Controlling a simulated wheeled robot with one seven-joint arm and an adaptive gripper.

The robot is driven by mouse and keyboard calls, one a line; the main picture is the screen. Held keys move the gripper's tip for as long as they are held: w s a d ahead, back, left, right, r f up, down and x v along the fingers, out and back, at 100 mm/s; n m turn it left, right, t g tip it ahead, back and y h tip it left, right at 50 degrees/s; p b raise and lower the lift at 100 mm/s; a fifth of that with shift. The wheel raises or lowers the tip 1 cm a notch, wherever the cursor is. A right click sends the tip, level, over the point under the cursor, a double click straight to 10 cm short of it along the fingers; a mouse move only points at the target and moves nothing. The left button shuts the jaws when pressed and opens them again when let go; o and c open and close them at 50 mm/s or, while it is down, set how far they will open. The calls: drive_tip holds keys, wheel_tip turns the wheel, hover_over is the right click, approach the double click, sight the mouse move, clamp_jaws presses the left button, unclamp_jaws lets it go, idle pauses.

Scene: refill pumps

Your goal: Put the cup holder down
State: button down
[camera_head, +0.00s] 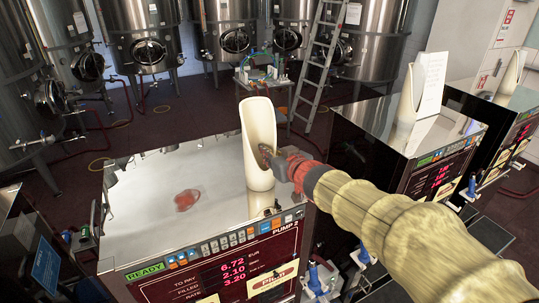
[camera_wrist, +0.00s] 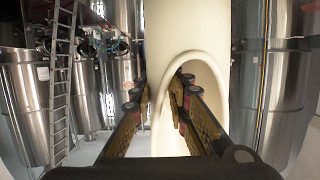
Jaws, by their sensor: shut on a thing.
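The cup holder (camera_head: 257,136) is a tall cream tube with a slanted open top and a cut-out in its side. It is upright over the right part of the shiny top of pump 2 (camera_head: 150,225). Its lower end looks at or just above that top; I cannot tell if it touches. My gripper (camera_head: 272,160) comes from the right and is shut on the holder. In the wrist view the cup holder (camera_wrist: 188,60) fills the middle, with a finger of my gripper (camera_wrist: 160,105) on each side of the cut-out's near rim.
A red smear (camera_head: 187,199) lies on the pump top, left of the holder. Another pump (camera_head: 400,140) on the right bears a similar cream holder (camera_head: 404,112) and a white sheet (camera_head: 430,82). Steel tanks (camera_head: 143,35) and a ladder (camera_head: 322,60) stand behind. The pump top's left part is clear.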

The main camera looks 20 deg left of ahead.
drive_tip(key=shift+r, duration=0.1)
drive_tip(key=c, duration=2.2)
unclamp_jaws()
drive_tip(key=o, duration=0.5)
drive_tip(key=p+v, duration=0.1)
drive_tip(key=v, duration=1.1)
